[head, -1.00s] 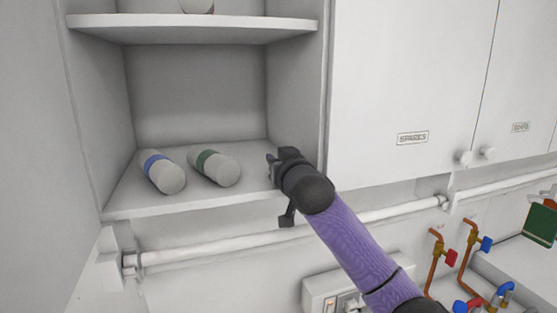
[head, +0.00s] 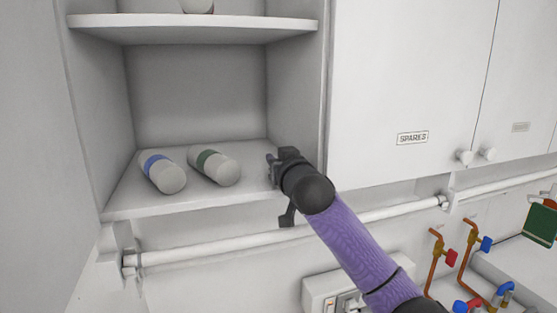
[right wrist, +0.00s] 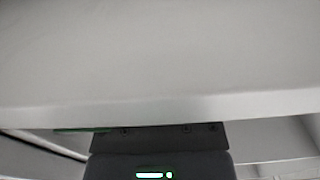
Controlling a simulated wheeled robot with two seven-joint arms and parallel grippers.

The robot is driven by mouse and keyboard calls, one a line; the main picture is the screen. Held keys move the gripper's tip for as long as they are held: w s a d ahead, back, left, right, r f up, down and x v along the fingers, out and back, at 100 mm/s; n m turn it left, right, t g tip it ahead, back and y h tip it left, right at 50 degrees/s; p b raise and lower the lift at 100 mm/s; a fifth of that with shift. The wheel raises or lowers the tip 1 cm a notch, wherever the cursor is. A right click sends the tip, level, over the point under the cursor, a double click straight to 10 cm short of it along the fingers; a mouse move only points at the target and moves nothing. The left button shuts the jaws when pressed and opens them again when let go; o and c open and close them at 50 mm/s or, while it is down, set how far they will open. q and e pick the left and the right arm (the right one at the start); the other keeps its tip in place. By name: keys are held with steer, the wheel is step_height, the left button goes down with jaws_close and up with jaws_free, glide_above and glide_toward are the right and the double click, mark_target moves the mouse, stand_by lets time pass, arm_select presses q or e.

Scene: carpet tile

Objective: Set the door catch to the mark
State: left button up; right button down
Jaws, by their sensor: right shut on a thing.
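My right gripper (head: 272,171) is at the front right corner of the open cabinet's lower shelf (head: 235,195), close to the right side wall (head: 297,95). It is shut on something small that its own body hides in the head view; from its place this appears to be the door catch. The mark cannot be made out. The right wrist view shows a pale board filling the upper part, with my dark gripper body below its edge. My left gripper is not in view.
A canister with a blue band (head: 165,175) and one with a green band (head: 215,168) lie on the lower shelf. A white pipe (head: 215,244) runs below, with valves (head: 468,250) at the lower right.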

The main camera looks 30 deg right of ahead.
steer(key=shift+s, duration=0.1)
steer(key=shift+s+a+f, duration=0.1)
steer(key=shift+s+a, duration=0.1)
steer(key=shift+s, duration=0.75)
steer(key=shift+c, duration=2.4)
jaws_free()
